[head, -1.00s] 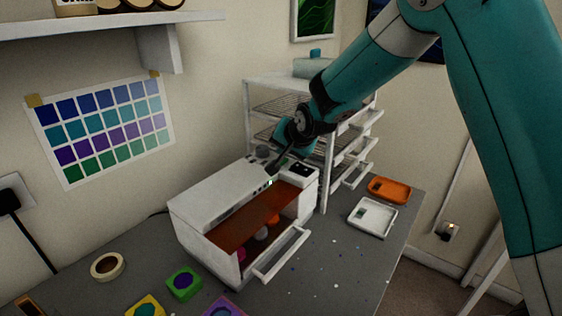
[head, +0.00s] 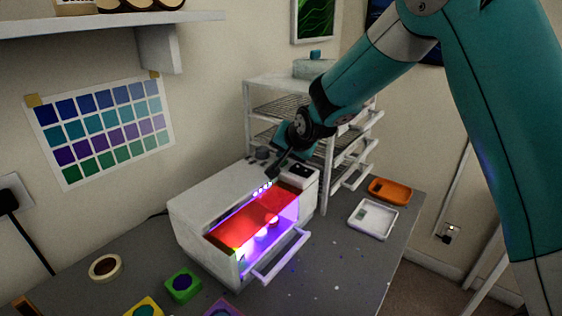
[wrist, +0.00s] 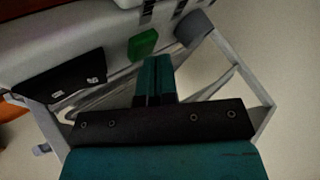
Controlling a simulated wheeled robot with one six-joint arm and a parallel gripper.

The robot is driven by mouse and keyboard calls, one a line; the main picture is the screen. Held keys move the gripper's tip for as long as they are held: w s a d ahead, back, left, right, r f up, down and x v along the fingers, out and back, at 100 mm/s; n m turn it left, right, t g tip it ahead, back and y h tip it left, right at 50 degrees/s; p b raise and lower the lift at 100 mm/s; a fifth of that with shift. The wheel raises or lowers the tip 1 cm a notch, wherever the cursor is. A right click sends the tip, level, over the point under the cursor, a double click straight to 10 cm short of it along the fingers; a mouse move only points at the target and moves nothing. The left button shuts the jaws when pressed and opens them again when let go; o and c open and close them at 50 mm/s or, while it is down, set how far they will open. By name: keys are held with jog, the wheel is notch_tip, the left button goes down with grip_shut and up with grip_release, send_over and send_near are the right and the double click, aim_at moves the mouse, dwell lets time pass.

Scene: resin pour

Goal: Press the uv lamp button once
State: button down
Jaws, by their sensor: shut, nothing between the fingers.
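The uv lamp is a white box (head: 205,205) on the grey bench in the head view. My gripper (head: 270,174) is over the lamp's top near that edge, pointing down. In the wrist view a green button (wrist: 143,43) shows on the white casing, just ahead of my shut, empty fingers (wrist: 155,62). I cannot tell whether the fingertips touch it. The head view hides the button behind my gripper.
A dark display panel (head: 300,170) is on the lamp's right end. A white rack (head: 282,83) stands behind. An orange tray (head: 390,190) and a white tray (head: 372,218) lie to the right. Coloured moulds (head: 183,285) and a tape roll (head: 105,267) lie in front, to the left.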

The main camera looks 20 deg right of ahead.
jog(key=shift+r, duration=0.1)
dwell(0.3)
jog(key=shift+r+p, duration=0.5)
jog(key=shift+r, duration=0.2)
jog(key=shift+r, duration=0.15)
jog(key=shift+r+p, duration=1.65)
jog(key=shift+r, duration=0.75)
